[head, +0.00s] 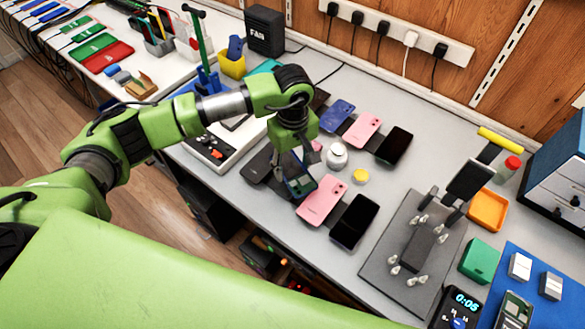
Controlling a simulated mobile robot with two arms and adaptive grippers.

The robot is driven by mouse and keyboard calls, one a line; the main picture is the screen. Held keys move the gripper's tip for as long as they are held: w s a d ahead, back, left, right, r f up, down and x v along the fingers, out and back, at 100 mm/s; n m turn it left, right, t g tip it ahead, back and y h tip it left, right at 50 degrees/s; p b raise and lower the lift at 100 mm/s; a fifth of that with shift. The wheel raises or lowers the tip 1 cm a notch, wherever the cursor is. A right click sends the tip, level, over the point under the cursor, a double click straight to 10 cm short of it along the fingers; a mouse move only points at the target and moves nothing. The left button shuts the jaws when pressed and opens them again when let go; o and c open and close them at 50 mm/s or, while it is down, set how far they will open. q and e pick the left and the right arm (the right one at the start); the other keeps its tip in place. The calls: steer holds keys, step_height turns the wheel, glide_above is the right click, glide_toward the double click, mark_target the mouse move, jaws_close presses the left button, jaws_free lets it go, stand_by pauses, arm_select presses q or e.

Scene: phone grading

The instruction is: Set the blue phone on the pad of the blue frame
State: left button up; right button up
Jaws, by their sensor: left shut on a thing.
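My left gripper (300,172) hangs over the front row of phones, pointing down. It is shut on a dark phone with blue edges (301,187), partly hidden by the fingers. I cannot tell whether this phone touches the table. Another blue phone (337,114) lies in the back row, beyond the gripper. A pink phone (321,202) lies just right of the gripper. My right gripper is not in view.
Black phones (354,222) and another pink phone (362,130) lie nearby. A white jar (337,155) stands between the rows. A grey plate with several pegs (375,268) and a raised dark holder (467,181) stand to the right, near an orange tray (487,210).

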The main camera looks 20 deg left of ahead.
mark_target(292, 169)
arm_select(q)
steer(key=shift+w+a+f, duration=0.15)
steer(key=shift+w+f, duration=0.1)
steer(key=shift+f, duration=0.05)
step_height(292, 169, down, 2)
steer(key=shift+f+p, duration=0.15)
steer(key=shift+p, duration=0.75)
steer(key=shift+f, duration=0.4)
steer(key=shift+f, duration=0.15)
steer(key=o, duration=1.2)
